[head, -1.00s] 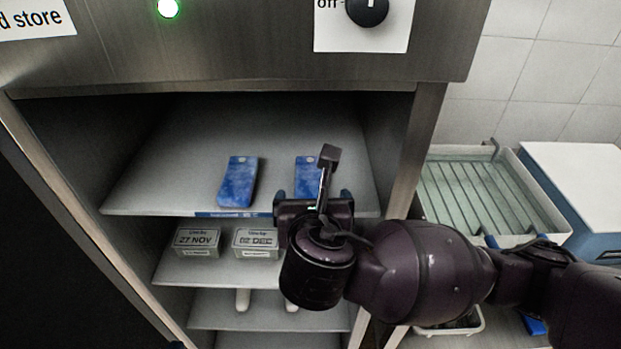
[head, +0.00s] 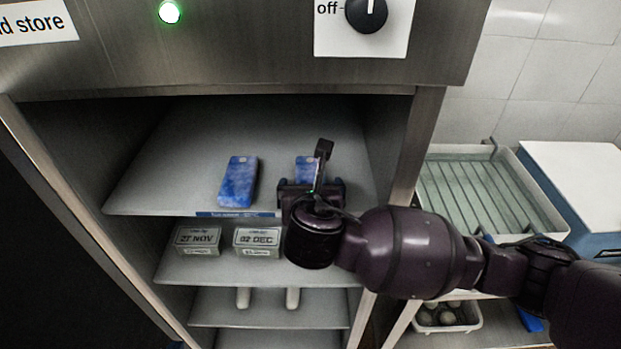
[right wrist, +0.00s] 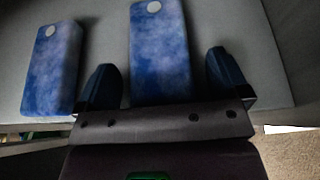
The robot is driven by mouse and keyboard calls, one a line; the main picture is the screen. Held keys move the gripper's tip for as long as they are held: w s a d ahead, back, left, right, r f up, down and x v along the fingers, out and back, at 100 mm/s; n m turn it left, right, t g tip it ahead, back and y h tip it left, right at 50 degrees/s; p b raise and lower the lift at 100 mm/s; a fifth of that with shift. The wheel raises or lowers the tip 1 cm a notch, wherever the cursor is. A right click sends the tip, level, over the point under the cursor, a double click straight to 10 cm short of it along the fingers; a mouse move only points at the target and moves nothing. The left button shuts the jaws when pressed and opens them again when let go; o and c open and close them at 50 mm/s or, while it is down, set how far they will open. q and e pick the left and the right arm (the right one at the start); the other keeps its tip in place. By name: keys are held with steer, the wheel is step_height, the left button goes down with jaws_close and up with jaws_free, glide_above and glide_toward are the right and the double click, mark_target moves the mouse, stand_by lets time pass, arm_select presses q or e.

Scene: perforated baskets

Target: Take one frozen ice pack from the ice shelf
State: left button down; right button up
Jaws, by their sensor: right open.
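Two frosted blue ice packs lie on the top shelf (head: 150,195) of the open cabinet. The left pack (head: 238,181) is clear of my arm; it also shows in the right wrist view (right wrist: 52,70). The right pack (head: 305,165) is partly hidden behind my right gripper (head: 312,188) in the head view. In the right wrist view the fingers (right wrist: 165,78) are open, one on each side of the right pack (right wrist: 160,40), with a gap on both sides. My left gripper is not in view.
Grey boxes labelled 27 NOV (head: 198,240) and 02 DEC (head: 257,241) stand on the shelf below. A ribbed tray (head: 485,195) stands right of the cabinet. The cabinet's right post (head: 415,150) is close to my right arm.

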steer(key=c, duration=1.1)
steer(key=shift+r, duration=0.1)
